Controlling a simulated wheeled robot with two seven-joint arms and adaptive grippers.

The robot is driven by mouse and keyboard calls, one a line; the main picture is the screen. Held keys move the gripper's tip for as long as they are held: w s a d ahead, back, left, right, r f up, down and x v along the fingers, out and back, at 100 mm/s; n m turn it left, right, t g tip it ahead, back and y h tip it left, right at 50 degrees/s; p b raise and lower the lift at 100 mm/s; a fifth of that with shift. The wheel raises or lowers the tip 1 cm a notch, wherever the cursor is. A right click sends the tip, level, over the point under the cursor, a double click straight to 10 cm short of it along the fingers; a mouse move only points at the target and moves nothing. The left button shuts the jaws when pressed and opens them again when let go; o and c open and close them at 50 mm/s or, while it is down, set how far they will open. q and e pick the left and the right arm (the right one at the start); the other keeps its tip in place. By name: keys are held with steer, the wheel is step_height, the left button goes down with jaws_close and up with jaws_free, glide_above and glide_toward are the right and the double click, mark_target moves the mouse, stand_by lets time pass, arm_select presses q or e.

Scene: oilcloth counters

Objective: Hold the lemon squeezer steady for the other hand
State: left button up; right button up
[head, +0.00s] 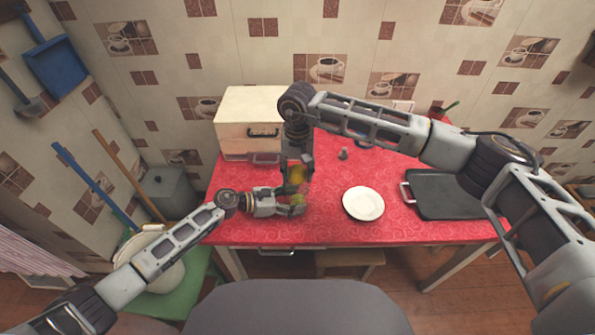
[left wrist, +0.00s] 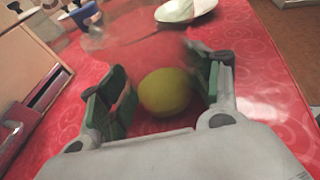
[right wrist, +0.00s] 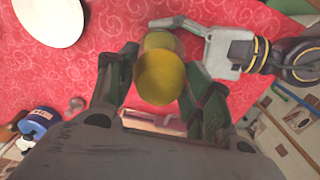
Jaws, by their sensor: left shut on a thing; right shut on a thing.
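A yellow-green round piece (head: 297,198), which I take to be the lemon squeezer, sits low between the fingers of my left gripper (head: 292,205). It also shows between the green-padded fingers in the left wrist view (left wrist: 165,92). My left gripper is shut on it above the red counter. My right gripper (head: 298,178) points down just above and is shut on a brighter yellow round piece (right wrist: 161,78). In the right wrist view the two pieces overlap, the duller one (right wrist: 160,41) behind. I cannot tell whether they touch or are joined.
The red patterned counter (head: 300,233) has a white plate (head: 363,203) to the right of the grippers and a dark tray (head: 448,196) beyond it. A cream wooden box (head: 245,108) stands behind on the left. A small grey object (head: 343,154) stands behind the plate.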

steer(key=shift+f, duration=1.25)
stand_by(0.8)
steer(key=shift+r, duration=0.15)
steer(key=shift+r, duration=0.9)
steer(key=shift+f, duration=1)
stand_by(1.3)
steer(key=shift+r, duration=1)
steer(key=shift+r, duration=0.1)
steer(key=shift+r, duration=1.35)
arm_select(q)
steer(key=o, duration=0.9)
